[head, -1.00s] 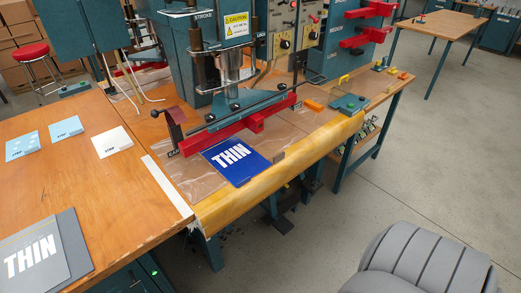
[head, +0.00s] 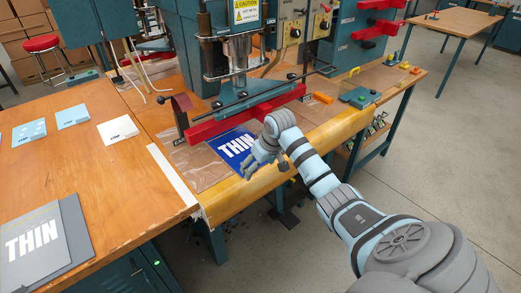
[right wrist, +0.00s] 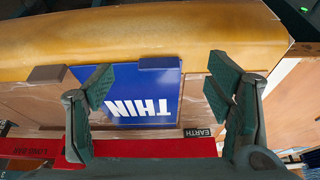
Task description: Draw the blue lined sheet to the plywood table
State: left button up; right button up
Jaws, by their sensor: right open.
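The blue sheet (head: 228,145) with white THIN lettering lies on the clear film under the red press bar. Its right part is hidden behind my right gripper (head: 250,170) in the head view. In the right wrist view, the blue sheet (right wrist: 145,85) shows between the two spread fingers of my right gripper (right wrist: 160,95), with a small blue tab (right wrist: 160,62) on its edge facing the yellow table edge. The gripper is open and empty; contact cannot be told. The plywood table (head: 110,185) is at the left. My left gripper is not in view.
The press with its red bar (head: 215,128) stands right behind the sheet. A rounded yellow edge (head: 235,196) runs along the bench front. A grey THIN sheet (head: 35,245) and several small cards, one white (head: 118,130), lie on the plywood table, with bare wood between.

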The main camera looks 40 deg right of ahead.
notch_tip(320, 180, up, 8)
jog(key=shift+s+d+n, duration=0.15)
jog(key=shift+n, duration=0.25)
jog(key=shift+f, duration=0.15)
jog(key=b+x, duration=0.4)
jog(key=x, duration=1)
jog(key=shift+f+b, duration=0.15)
jog(key=shift+b, duration=0.15)
jog(key=c, duration=1.3)
